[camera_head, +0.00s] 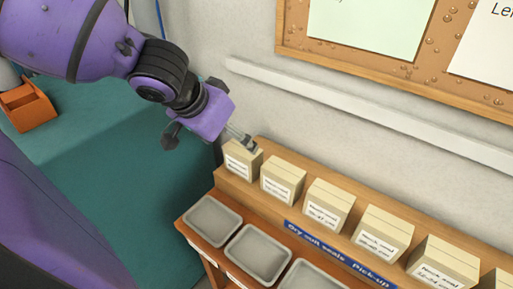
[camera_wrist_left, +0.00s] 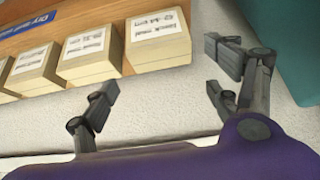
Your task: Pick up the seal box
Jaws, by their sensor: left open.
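Several pale tan seal boxes with white labels stand in a row on a wooden shelf. The end box (camera_head: 243,158) is at the shelf's left end in the head view. My left gripper (camera_head: 243,140) is at the top of this end box, and a fingertip overlaps it in the picture; contact cannot be told. In the left wrist view the end box (camera_wrist_left: 158,42) lies beyond my left gripper (camera_wrist_left: 163,92), whose fingers are spread wide with nothing between them. The label texts are too small to read surely. My right gripper is not in view.
Grey trays (camera_head: 258,254) sit on a lower ledge in front of the shelf, below a blue sign (camera_head: 338,255). A white wall rail (camera_head: 360,110) and a cork board (camera_head: 425,75) are behind. An orange holder (camera_head: 28,105) stands on the teal surface (camera_head: 95,170) at left.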

